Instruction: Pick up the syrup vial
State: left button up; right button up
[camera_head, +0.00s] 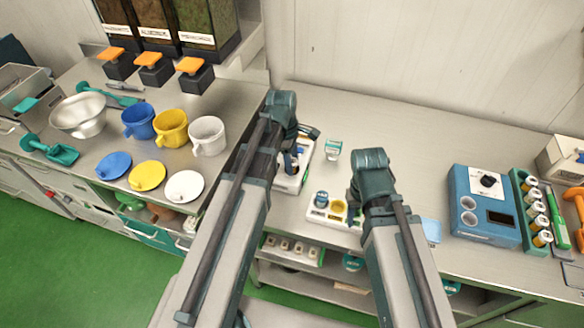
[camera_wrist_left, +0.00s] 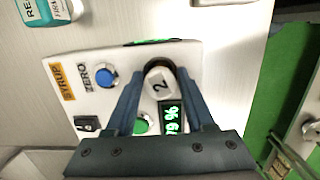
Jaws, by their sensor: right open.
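The syrup vial (camera_wrist_left: 158,84), with a pale cap marked 2, sits at a white device (camera_wrist_left: 190,55) labelled SYRUP in the left wrist view. In the head view my left gripper (camera_head: 291,162) is low over the white device (camera_head: 302,172), and the vial is mostly hidden. My right gripper (camera_head: 355,212) is open beside a second white device (camera_head: 318,216), partly hidden by its arm.
A small teal-and-white bottle (camera_head: 333,150) stands behind, between the arms. A blue instrument box (camera_head: 483,205) and a rack of vials (camera_head: 537,215) are at the right. The back middle counter is clear.

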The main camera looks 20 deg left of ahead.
pick_arm(q)
grip_shut()
jog(key=shift+r, duration=0.1)
pick_arm(e)
jog(key=shift+r, duration=0.15)
pick_arm(q)
notch_tip(320, 180, up, 10)
jog(key=p, duration=1)
pick_arm(e)
notch_tip(320, 180, up, 10)
